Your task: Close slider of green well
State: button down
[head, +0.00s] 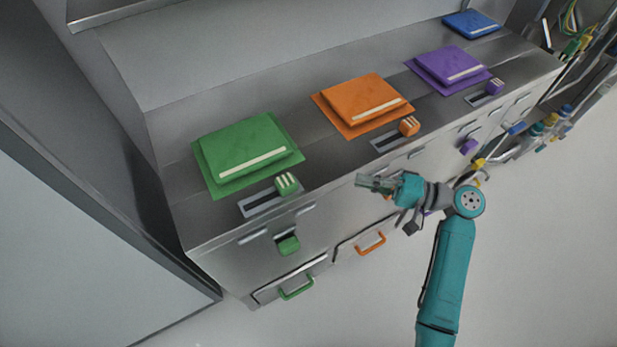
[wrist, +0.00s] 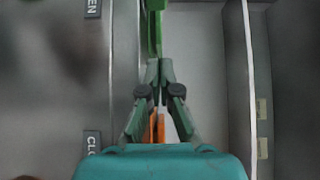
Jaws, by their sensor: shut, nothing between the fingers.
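The green well's slider knob (head: 287,184) has pale stripes and sits at the right end of its slot (head: 258,203) on the grey counter. The square green lid (head: 240,143) lies just behind it. My gripper (head: 362,181) is shut and empty, to the right of the green knob and apart from it, near the counter's front. In the wrist view, the shut fingers (wrist: 160,68) point at a green bar (wrist: 154,28); I cannot tell whether they touch. An orange piece (wrist: 157,128) shows between the finger links. The green knob is not clearly seen there.
An orange slider knob (head: 409,126) and purple knob (head: 494,86) stand farther right along the counter. Green (head: 296,287) and orange (head: 371,243) drawer handles stick out below the front. Open floor lies in front. A pale panel stands at left.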

aim_at(277, 201)
jog(key=x, duration=1)
jog(key=shift+a, duration=0.15)
jog(key=shift+s+a, duration=0.65)
jog(key=shift+a, duration=0.3)
jog(key=shift+s+a, duration=0.35)
jog(key=shift+a, duration=0.3)
jog(key=s+a, duration=0.1)
jog(key=a, duration=0.1)
jog(key=s+a, duration=0.1)
jog(key=a, duration=0.2)
jog(key=s+a, duration=0.2)
jog(key=shift+s+a, duration=0.15)
